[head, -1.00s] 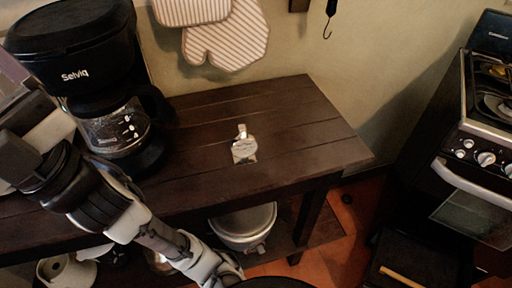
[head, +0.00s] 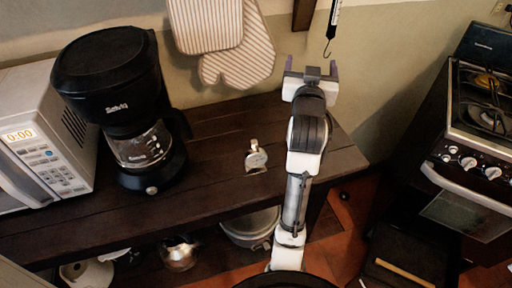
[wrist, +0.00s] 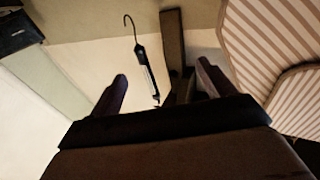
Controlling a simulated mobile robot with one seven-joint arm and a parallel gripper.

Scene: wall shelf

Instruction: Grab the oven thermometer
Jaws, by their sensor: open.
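A small silver metal piece with a rounded dial-like face, which looks like the oven thermometer (head: 256,160), sits on the dark wooden table (head: 215,180), right of the coffee maker, in the head view. My gripper (head: 311,68) is open and empty, raised above the table's back right part and pointing toward the wall. It is up and to the right of the thermometer, well apart from it. In the wrist view, the open fingers (wrist: 162,85) face the wall, and the thermometer is not in view.
A black coffee maker (head: 120,105) and a microwave (head: 45,140) stand left on the table. Striped mitts (head: 240,50) and a hooked black-and-white tool (head: 332,25) hang on the wall. A stove (head: 480,130) is at right. A pot (head: 250,225) sits on the lower shelf.

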